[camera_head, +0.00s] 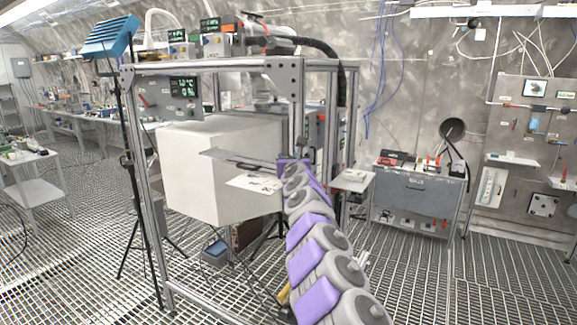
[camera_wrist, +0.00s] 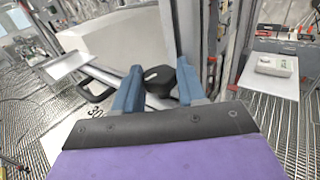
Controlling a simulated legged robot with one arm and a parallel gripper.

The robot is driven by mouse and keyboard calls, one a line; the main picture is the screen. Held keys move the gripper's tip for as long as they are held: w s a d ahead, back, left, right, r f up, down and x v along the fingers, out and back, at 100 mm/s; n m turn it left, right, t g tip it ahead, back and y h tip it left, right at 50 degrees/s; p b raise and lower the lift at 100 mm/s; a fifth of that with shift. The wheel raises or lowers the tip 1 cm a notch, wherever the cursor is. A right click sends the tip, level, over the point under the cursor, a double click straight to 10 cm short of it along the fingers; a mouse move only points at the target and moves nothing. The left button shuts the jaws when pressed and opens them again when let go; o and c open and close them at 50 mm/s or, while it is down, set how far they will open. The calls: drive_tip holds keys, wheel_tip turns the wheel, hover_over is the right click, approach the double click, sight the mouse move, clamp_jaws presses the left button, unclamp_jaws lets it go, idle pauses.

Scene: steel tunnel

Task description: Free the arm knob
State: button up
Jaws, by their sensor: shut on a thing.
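The arm knob (camera_wrist: 159,80) is a black round knob with a small white mark, seen in the wrist view. My gripper (camera_wrist: 158,88) has its two blue fingers on either side of the knob and is shut on it. In the head view my purple and grey arm reaches to the right front post of the metal frame, and the knob cannot be made out there. A flat grey metal arm (camera_head: 240,163) with a dark handle runs left from my gripper, in front of the white box. The handle (camera_wrist: 98,88) also shows left of the fingers in the wrist view.
The large white box (camera_head: 215,170) sits inside the aluminium frame (camera_head: 297,110). A small shelf (camera_head: 352,181) with a pale device (camera_wrist: 272,65) is at the right. A blue lamp on a tripod (camera_head: 112,36) stands left. Grated floor is open at the right.

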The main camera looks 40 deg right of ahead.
drive_tip(key=shift+d+r+n+t+y, duration=0.15)
drive_tip(key=shift+n+t+y, duration=0.45)
drive_tip(key=shift+n+y, duration=0.5)
drive_tip(key=y, duration=0.1)
drive_tip(key=n+y, duration=0.1)
drive_tip(key=y, duration=0.1)
drive_tip(key=shift+s+d+t, duration=0.1)
drive_tip(key=shift+d+t, duration=0.1)
drive_tip(key=shift+t, duration=0.1)
drive_tip(key=n+y+p, duration=0.1)
drive_tip(key=n+y, duration=0.1)
drive_tip(key=y, duration=0.1)
drive_tip(key=shift+d+r, duration=0.1)
drive_tip(key=n+y+p, duration=0.1)
drive_tip(key=y+p, duration=0.1)
drive_tip(key=n+y+p, duration=0.1)
drive_tip(key=p, duration=0.1)
drive_tip(key=shift+d+r+y, duration=0.2)
drive_tip(key=shift+y, duration=0.2)
drive_tip(key=n+y+p, duration=0.1)
drive_tip(key=p, duration=0.2)
drive_tip(key=shift+n, duration=0.3)
drive_tip(key=shift+d+f+n+g+y+p, duration=0.15)
drive_tip(key=shift+n+g+y+p, duration=0.65)
drive_tip(key=shift+y+p, duration=1.3)
drive_tip(key=o, duration=1.1)
drive_tip(key=shift+s+h+p, duration=0.1)
drive_tip(key=shift+h+p, duration=0.35)
drive_tip(key=shift+h, duration=0.05)
drive_tip(key=shift+c, duration=0.2)
